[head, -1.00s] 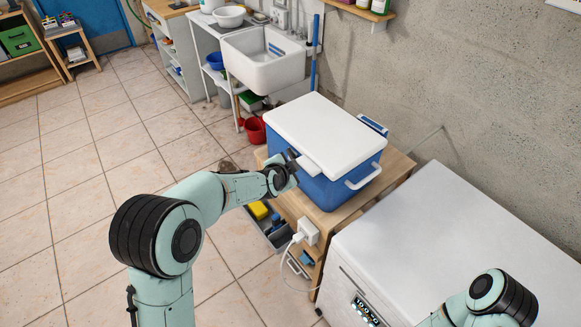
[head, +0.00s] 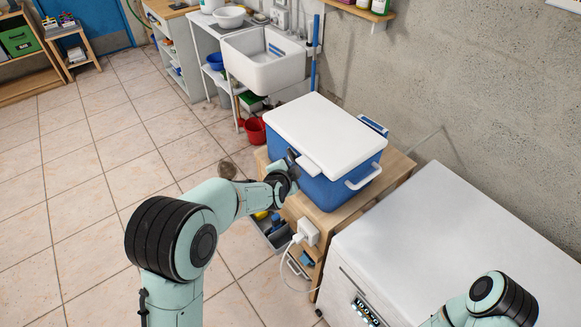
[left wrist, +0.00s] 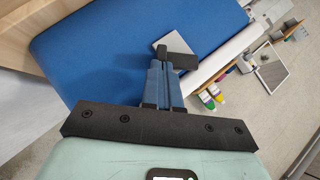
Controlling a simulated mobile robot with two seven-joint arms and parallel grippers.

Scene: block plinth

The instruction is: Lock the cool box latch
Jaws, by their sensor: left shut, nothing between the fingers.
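The cool box (head: 345,190) has a blue body and a white lid (head: 325,130) that lies closed on top. Its pale latch (head: 308,166) is on the front face, just under the lid edge. In the left wrist view a light grey latch piece (left wrist: 170,42) lies against the blue front (left wrist: 100,50), partly hidden behind my fingertips. My left gripper (head: 292,160) is shut and empty, close in front of the box beside the latch. It also shows in the left wrist view (left wrist: 166,62). I cannot tell whether it touches the latch. My right gripper is out of view.
The box stands on a wooden stand (head: 395,165) with a socket and cable on its side. A white chest (head: 450,240) is close on the right. A sink (head: 265,60) and red bucket (head: 254,130) are behind. The tiled floor at left is clear.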

